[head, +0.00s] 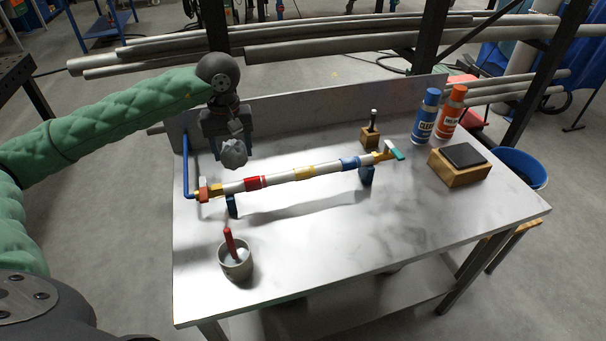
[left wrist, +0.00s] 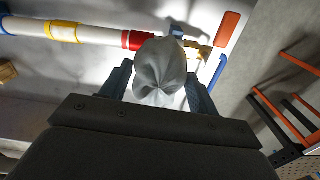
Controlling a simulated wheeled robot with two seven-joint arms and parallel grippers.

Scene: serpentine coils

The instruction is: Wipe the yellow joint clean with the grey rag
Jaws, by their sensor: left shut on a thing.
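My left gripper (head: 230,143) is shut on the grey rag (head: 233,154), a crumpled ball held above the table behind the left end of the pipe. In the left wrist view the rag (left wrist: 160,70) sits between the two fingers and hides part of the pipe. The white pipe (head: 280,178) lies across supports with red, yellow and blue bands. The yellow joint (head: 304,173) is the band near its middle, right of the rag and apart from it. It also shows in the left wrist view (left wrist: 63,32). My right gripper is not in view.
The metal table (head: 330,245) holds a cup (head: 236,264) with a red-handled tool in front. A blue can (head: 424,117), an orange can (head: 449,114), a wooden block with a dark pad (head: 459,165) and a small wooden stand (head: 370,137) are at the right and back.

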